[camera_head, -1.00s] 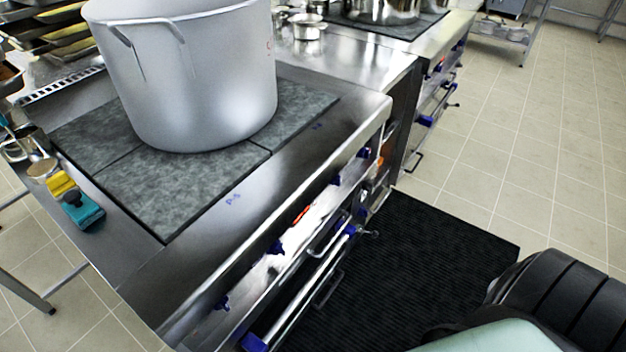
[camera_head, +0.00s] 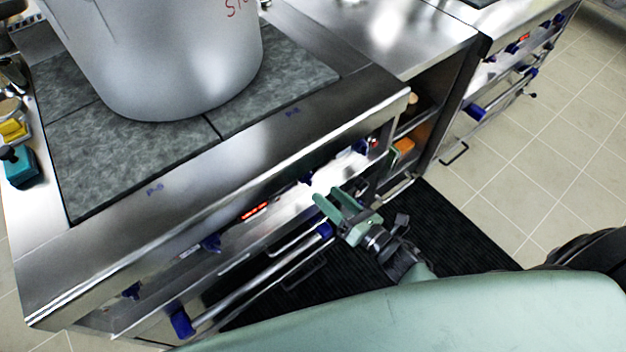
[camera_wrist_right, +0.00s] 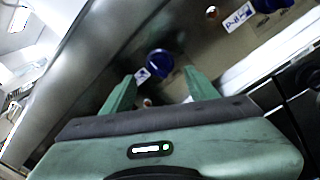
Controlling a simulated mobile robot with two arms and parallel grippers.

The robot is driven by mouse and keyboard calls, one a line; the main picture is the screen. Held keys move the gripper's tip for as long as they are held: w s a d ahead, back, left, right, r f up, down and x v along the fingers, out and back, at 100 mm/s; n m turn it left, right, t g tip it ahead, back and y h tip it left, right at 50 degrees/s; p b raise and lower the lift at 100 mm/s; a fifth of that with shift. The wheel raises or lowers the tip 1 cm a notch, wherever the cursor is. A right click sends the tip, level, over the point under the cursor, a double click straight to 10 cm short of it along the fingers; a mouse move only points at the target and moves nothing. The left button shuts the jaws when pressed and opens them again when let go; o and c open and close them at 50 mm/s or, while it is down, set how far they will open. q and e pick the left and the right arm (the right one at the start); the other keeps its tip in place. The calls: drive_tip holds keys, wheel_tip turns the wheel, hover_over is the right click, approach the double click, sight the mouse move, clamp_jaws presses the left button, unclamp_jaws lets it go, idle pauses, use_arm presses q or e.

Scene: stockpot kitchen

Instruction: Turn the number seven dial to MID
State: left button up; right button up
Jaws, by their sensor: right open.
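Blue dials sit along the steel stove's front panel; in the head view one dial (camera_head: 307,178) is just beyond my right gripper (camera_head: 328,196). In the right wrist view a blue dial (camera_wrist_right: 160,63) lies ahead of and between the open fingers of my right gripper (camera_wrist_right: 159,80), apart from them as far as I can see. The number and setting marks are too small to read, so I cannot tell which dial is seven. My left gripper is not in view.
Other dials (camera_head: 211,242) (camera_head: 131,290) are to the left, and one (camera_head: 362,146) to the right. A red display (camera_head: 255,211) is on the panel. An oven handle bar (camera_head: 262,283) runs below. A large pot (camera_head: 165,60) stands on the stove. A black mat (camera_head: 450,225) covers the floor.

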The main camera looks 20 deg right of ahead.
sight(307, 178)
drive_tip(key=x, duration=0.6)
drive_tip(key=shift+w+a+p, duration=0.3)
clamp_jaws()
